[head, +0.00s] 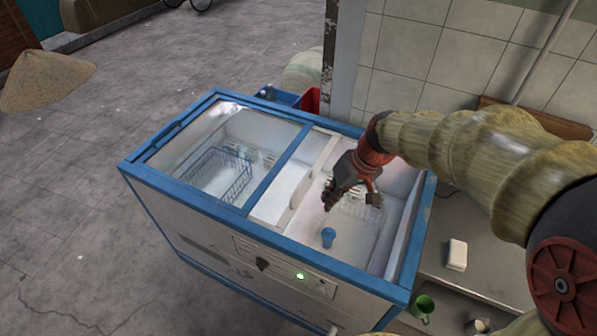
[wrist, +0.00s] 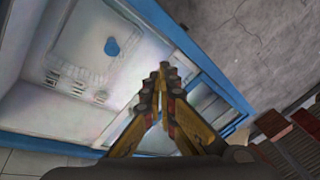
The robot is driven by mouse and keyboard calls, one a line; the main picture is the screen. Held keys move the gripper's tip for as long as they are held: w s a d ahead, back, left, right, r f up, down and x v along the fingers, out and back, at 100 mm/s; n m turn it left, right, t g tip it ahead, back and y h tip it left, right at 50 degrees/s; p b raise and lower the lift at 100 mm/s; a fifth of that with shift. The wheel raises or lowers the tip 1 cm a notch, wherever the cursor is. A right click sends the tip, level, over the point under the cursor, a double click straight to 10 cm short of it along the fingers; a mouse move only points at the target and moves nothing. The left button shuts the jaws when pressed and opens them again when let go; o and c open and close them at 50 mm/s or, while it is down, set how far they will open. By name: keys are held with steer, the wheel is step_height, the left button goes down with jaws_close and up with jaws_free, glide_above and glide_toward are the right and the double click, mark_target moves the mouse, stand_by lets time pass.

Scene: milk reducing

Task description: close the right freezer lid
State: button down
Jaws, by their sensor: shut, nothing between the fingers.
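The blue-framed white chest freezer (head: 160,215) stands below me. Its left part is covered by a glass lid (head: 190,140) with a blue bar along its right side. The right compartment shows its white interior and a small blue cup (head: 328,237); the cup also shows in the wrist view (wrist: 112,47). A pale edge right of the blue bar may be the right lid's edge; I cannot tell clearly. My gripper (head: 331,196) is over the right compartment, near that edge. In the wrist view my gripper (wrist: 163,75) has its fingertips together, empty. Contact with the lid is unclear.
A tiled wall (head: 430,55) stands behind the freezer. A blue wire basket (head: 220,173) sits under the left glass.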

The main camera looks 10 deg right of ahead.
steer(key=w+a+f+n+t+y+p, duration=0.15)
steer(key=w+f+n, duration=0.3)
steer(key=w, duration=0.65)
steer(key=w+a+f+n+t+y, duration=0.1)
steer(key=w+f+n+y, duration=0.3)
steer(key=w, duration=0.7)
steer(key=shift+n+h, duration=0.45)
steer(key=shift+h, duration=0.5)
steer(key=x, duration=0.9)
steer(key=shift+w+a, duration=0.25)
steer(key=shift+a, duration=0.15)
steer(key=s+d, duration=0.1)
steer(key=d, duration=0.2)
steer(key=shift+s+f+t, duration=0.1)
steer(key=shift+s+t, duration=0.15)
steer(key=shift+s, duration=0.15)
steer(key=shift+s+d+f, duration=0.1)
steer(key=shift+d+f, duration=0.05)
steer(key=shift+f, duration=0.05)
steer(key=shift+s+d, duration=0.1)
